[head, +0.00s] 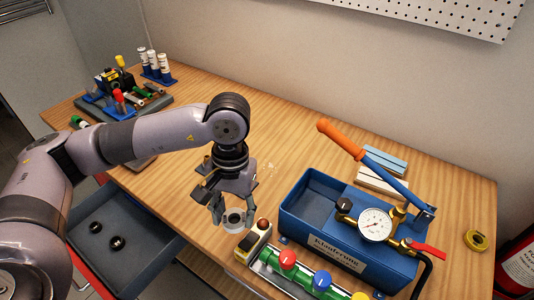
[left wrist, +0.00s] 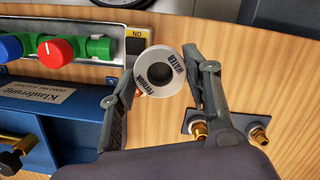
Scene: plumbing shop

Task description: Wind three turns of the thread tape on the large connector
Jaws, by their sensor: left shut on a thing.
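My left gripper (head: 233,213) is shut on a white tape roll (head: 234,218) above the front part of the bench. The roll also shows in the left wrist view (left wrist: 160,72), between the fingertips, with dark lettering on its face and a dark core. Two brass connectors, one on the left (left wrist: 200,131) and one on the right (left wrist: 257,134), stand on a dark plate beyond the right finger. My right gripper is in neither view.
A blue test pump (head: 340,225) with gauge and orange handle stands right of my gripper. A valve rack (head: 300,275) with coloured knobs lies in front. An open drawer (head: 135,225) holds black rings. A tool tray (head: 125,105) sits back left.

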